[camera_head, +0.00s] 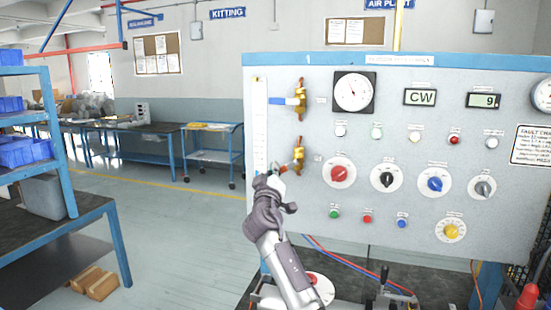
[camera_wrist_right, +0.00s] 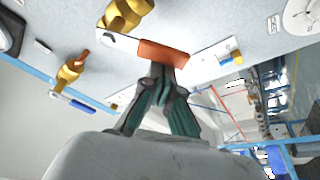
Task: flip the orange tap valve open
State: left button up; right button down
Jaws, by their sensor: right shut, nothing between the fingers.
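The orange tap valve has a brass body (camera_head: 299,157) low on the left of the grey panel. Its orange lever (camera_wrist_right: 163,53) sticks out sideways from the body; in the head view the gripper partly hides it. In the wrist view the brass body (camera_wrist_right: 125,14) is at the top. My right gripper (camera_head: 276,178) is at the lever's left end. In the wrist view its dark fingers (camera_wrist_right: 165,82) are closed together with their tips at the lever's edge, not around it; I cannot tell whether they touch. My left gripper is not in view.
A second brass valve with a blue lever (camera_head: 284,101) sits above; its blue lever also shows in the wrist view (camera_wrist_right: 78,103). A red knob (camera_head: 338,173) and a round gauge (camera_head: 353,92) are to the right. Open floor lies left of the panel.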

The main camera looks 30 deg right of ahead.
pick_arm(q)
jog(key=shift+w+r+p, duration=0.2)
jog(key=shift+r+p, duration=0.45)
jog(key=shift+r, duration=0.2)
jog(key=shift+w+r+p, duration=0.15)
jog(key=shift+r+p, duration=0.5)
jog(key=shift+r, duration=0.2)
pick_arm(e)
jog(key=shift+s+d+f+n+y, duration=0.3)
jog(key=shift+f+n, duration=0.2)
jog(key=shift+n, duration=0.5)
jog(key=shift+s+d+f+n+y, duration=0.3)
jog(key=shift+f+n+y, duration=0.2)
jog(key=shift+n, duration=0.5)
jog(key=shift+s+d+f+n+y, duration=0.2)
jog(key=shift+s+f+n+y, duration=0.25)
jog(key=shift+n, duration=0.55)
jog(key=shift+w, duration=0.15)
